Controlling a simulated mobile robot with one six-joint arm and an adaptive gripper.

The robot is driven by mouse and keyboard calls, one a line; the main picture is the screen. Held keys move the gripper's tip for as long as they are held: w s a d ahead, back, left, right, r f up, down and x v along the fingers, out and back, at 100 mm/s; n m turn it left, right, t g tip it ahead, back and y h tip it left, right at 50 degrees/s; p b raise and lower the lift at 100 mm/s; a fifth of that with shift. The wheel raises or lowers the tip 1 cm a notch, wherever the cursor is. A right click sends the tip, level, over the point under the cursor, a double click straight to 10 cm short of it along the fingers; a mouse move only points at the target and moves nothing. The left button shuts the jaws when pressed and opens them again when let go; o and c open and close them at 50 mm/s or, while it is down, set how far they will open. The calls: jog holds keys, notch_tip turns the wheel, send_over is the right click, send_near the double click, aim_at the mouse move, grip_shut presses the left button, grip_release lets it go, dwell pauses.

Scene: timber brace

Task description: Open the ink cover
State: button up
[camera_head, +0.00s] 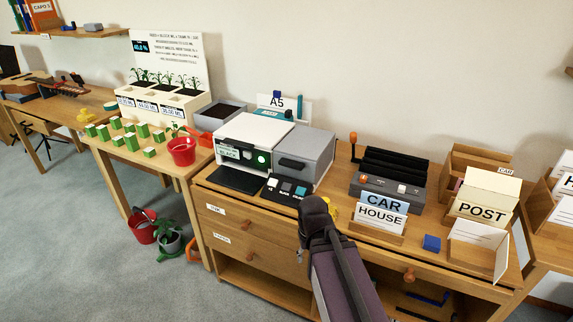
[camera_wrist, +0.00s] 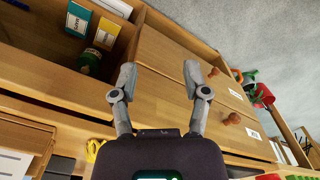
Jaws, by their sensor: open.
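A white printer (camera_head: 250,134) with a lit green button and small screen stands on the wooden desk. A grey boxy part (camera_head: 312,143) joins its right side, with a dark handle (camera_head: 292,163) on its front; this looks like the ink cover and appears shut. My gripper (camera_wrist: 159,73) is open and empty in the wrist view, its fingers spread in front of drawer fronts. The printer cannot be made out in the wrist view. In the head view my arm rises in front of the desk, and its fingers cannot be made out.
A small tray of ink blocks (camera_head: 287,189) lies before the printer. A grey button box (camera_head: 385,190) and CAR/HOUSE cards (camera_head: 381,208) stand to the right. Drawers with round knobs (camera_wrist: 231,119) form the desk front. A red bucket (camera_head: 182,151) sits on the left table.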

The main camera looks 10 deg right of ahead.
jog(key=shift+w, duration=0.1)
jog(key=n+t+h+b, duration=0.5)
jog(key=t+h, duration=0.1)
jog(key=h, duration=0.7)
send_near(287, 166)
jog(key=s+d+f, duration=0.1)
jog(key=s+f, duration=0.1)
jog(key=f, duration=0.1)
jog(key=s+d+f, duration=0.4)
jog(key=f, duration=0.1)
jog(key=shift+s+f, duration=0.3)
jog(key=shift+f, duration=0.05)
jog(key=w+a+r+n+t+h+b, duration=0.1)
jog(key=w+a+r+t+h, duration=0.1)
jog(key=a+r, duration=0.3)
jog(key=shift+w+a+r+t, duration=0.3)
jog(key=shift+w+a+t, duration=0.55)
jog(key=shift+a, duration=0.3)
jog(key=shift+w+d, duration=0.1)
jog(key=shift+d, duration=0.05)
jog(key=shift+x, duration=6.75)
